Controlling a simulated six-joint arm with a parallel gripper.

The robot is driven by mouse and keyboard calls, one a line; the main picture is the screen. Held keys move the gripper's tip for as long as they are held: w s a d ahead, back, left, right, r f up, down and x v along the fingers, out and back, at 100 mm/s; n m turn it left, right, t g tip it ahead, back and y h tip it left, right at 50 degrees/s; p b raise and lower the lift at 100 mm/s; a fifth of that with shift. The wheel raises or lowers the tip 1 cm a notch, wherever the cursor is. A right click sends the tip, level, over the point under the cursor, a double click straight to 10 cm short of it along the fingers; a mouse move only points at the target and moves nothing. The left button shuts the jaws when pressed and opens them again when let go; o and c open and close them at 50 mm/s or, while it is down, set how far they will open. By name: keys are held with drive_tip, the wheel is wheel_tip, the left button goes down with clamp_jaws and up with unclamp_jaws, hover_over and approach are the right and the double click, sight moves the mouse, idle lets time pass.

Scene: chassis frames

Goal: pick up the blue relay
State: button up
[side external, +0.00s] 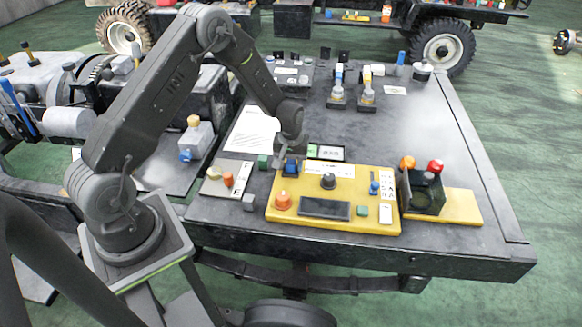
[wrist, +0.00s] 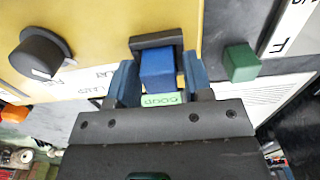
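The blue relay (side external: 290,167) sits at the back left of the yellow panel (side external: 262,208), in what looks like a dark socket (wrist: 152,41). In the wrist view the blue relay (wrist: 158,69) is a small block between the two blue-grey fingers of my gripper (wrist: 160,78). One finger is on each side of it, very close. I cannot tell whether they touch it. In the side view my gripper (side external: 287,160) points down at the relay and its fingers are too small to make out.
A black knob (wrist: 42,52) and a green block (wrist: 241,62) flank the relay in the wrist view. The panel also holds an orange knob (side external: 283,201) and a dark display (side external: 324,209). A dark open box (side external: 425,192) stands at its right. The table's right side is mostly clear.

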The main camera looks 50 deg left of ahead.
drive_tip(key=c, duration=0.7)
drive_tip(key=shift+c, duration=0.2)
